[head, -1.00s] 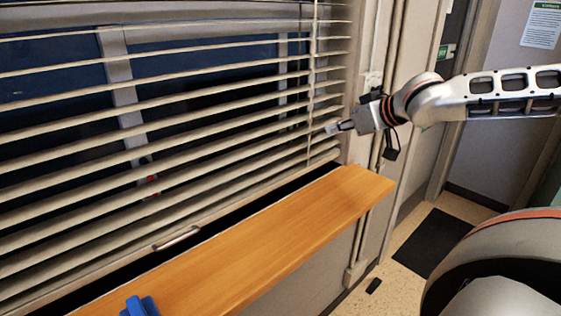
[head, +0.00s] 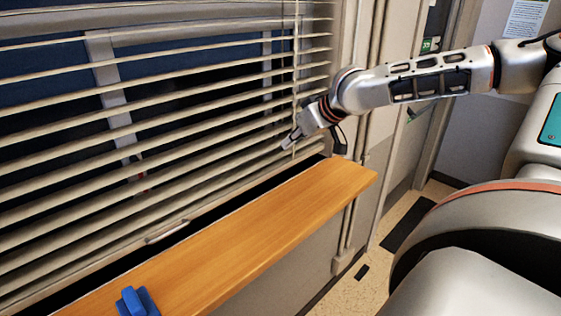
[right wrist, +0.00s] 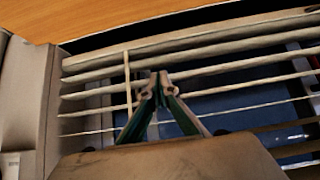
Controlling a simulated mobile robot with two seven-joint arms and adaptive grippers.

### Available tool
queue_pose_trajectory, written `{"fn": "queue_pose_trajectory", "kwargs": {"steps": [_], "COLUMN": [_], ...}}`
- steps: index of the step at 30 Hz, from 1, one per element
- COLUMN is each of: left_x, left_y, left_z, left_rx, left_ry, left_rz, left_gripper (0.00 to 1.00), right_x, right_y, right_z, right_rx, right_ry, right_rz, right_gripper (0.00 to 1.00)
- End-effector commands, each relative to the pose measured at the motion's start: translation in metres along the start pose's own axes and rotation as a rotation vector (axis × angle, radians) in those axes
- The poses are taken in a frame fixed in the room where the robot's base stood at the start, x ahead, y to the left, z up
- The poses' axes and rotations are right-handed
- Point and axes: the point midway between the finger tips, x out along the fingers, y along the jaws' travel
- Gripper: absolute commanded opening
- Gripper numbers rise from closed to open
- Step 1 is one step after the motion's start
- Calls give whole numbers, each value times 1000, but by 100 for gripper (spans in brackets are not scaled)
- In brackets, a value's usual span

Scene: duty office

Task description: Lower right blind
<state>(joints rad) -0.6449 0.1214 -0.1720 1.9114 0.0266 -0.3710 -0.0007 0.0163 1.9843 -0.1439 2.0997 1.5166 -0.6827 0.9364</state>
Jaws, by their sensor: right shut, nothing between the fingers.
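The blind (head: 215,165) hangs across the window in the head view. Its cream slats are spread with gaps between them, and its bottom edge hangs near the wooden sill. A small handle (head: 167,232) is on the lower edge. A vertical cord or strip (head: 296,60) runs down near its right end. My right gripper (head: 287,143) is shut and empty, pointing down-left at the slats near that strip. In the right wrist view my gripper (right wrist: 157,78) shows fingertips together in front of the slats, just beside the strip (right wrist: 127,78). I cannot tell whether they touch it. My left gripper is not in view.
The wooden sill (head: 230,240) juts out below the blind. A blue object (head: 137,301) lies on its near end. The window frame and wall (head: 350,50) stand close to the right of my gripper. Floor with a dark mat (head: 408,224) is at the right.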

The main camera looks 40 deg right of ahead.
Motion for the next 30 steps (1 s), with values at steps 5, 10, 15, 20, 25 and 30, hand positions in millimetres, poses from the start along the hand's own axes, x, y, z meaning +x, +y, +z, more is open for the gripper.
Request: {"fn": "queue_pose_trajectory", "kwargs": {"steps": [5, 10, 15, 20, 25, 30], "left_x": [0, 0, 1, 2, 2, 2], "left_y": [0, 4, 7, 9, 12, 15], "left_z": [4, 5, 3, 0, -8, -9], "left_rx": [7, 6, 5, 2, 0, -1], "left_ry": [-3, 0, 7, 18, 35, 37], "left_rz": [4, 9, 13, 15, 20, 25], "left_gripper": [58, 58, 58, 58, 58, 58], "right_x": [18, 34, 49, 66, 75, 77], "right_y": [0, 1, 0, 0, 0, 0], "right_z": [2, 2, 2, 18, 27, 28], "right_rx": [0, 0, 1, 2, 1, -1], "right_ry": [-4, -3, -3, -2, -2, 1], "right_rz": [1, 2, 1, -2, -1, 0], "right_gripper": [0, 0, 0, 0, 0, 0]}}
